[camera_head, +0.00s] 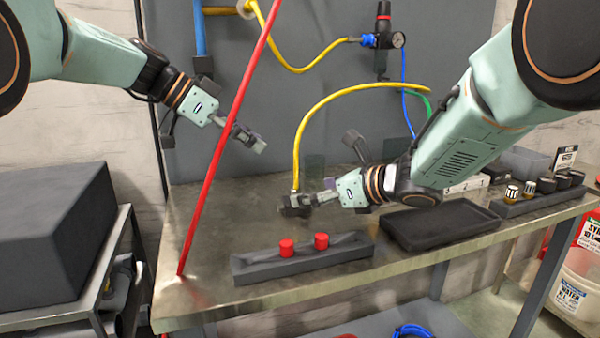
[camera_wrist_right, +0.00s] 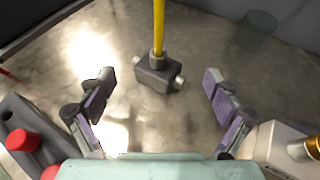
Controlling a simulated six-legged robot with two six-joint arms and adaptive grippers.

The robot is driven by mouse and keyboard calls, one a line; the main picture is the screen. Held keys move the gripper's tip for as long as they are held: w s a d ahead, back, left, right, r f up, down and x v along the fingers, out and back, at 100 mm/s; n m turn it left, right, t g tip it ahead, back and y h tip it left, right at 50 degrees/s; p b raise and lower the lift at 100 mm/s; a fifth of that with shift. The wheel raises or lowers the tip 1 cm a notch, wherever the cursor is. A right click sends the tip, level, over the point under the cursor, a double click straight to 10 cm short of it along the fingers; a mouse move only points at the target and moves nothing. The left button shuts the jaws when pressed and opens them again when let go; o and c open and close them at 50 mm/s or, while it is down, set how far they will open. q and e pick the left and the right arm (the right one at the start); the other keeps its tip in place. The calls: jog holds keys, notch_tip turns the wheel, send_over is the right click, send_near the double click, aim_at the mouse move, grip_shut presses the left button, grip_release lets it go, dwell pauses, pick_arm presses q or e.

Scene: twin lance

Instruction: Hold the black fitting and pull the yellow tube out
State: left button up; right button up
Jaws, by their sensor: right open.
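The black fitting (camera_wrist_right: 155,74) is a small dark block with light metal ends on the bench. The yellow tube (camera_wrist_right: 158,25) stands up from its top collar; in the head view the yellow tube (camera_head: 328,95) arches up and right. My right gripper (camera_head: 308,202) is at the fitting in the head view, which it partly hides. In the wrist view its fingers (camera_wrist_right: 158,84) are spread wide, one on each side of the fitting, with gaps. My left gripper (camera_head: 257,144) hangs empty above the bench, left of the tube; its finger opening is unclear.
A red rod (camera_head: 215,165) slants across the view near my left gripper. A dark holder (camera_head: 340,262) with two red caps (camera_head: 287,248) lies at the front. A black tray (camera_head: 440,225) is to the right.

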aim_at(300, 192)
jog(key=shift+x, duration=2.75)
